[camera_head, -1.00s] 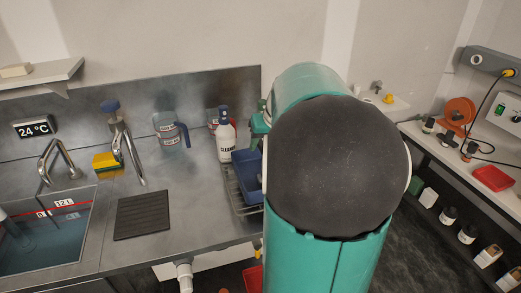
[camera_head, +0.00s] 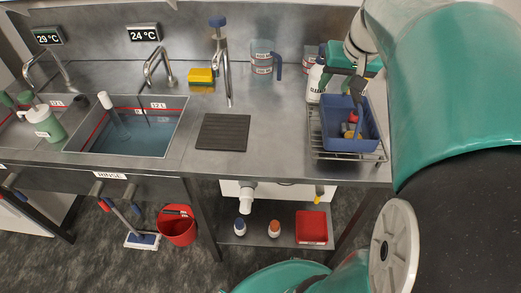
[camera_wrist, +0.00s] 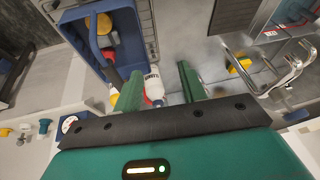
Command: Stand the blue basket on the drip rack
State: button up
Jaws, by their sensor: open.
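The blue basket (camera_head: 350,145) stands upright on the wire drip rack (camera_head: 330,156) at the right end of the steel bench. It holds red and yellow items. My gripper (camera_head: 356,88) is at the basket's far side, in front of the white cleaner bottle (camera_head: 315,82). In the wrist view my gripper (camera_wrist: 160,75) has its two green fingers apart with nothing held between them. The basket (camera_wrist: 72,22) is at upper left there, beside the left finger. The bottle (camera_wrist: 153,85) shows beyond the gap. Whether a finger touches the basket I cannot tell.
A dark ribbed mat (camera_head: 222,132) lies left of the rack, with bare steel between. A measuring jug (camera_head: 263,60), yellow sponge (camera_head: 201,76) and tap (camera_head: 222,60) stand behind. The water-filled sink (camera_head: 130,135) is farther left. Below are a red bucket (camera_head: 178,228) and red tray (camera_head: 312,228).

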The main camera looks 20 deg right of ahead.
jog(key=s+a+f+n, duration=0.1)
jog(key=s+a+f, duration=0.1)
jog(key=a, duration=0.6)
jog(key=s+a+f+n, duration=0.2)
jog(key=s+a, duration=0.2)
jog(key=a, duration=0.3)
jog(key=s+a+f+n+t, duration=0.1)
jog(key=s+a+f, duration=0.1)
jog(key=a, duration=0.6)
jog(key=shift+s+a+f+n, duration=0.15)
jog(key=shift+s+a+n, duration=0.2)
jog(key=shift+s, duration=0.2)
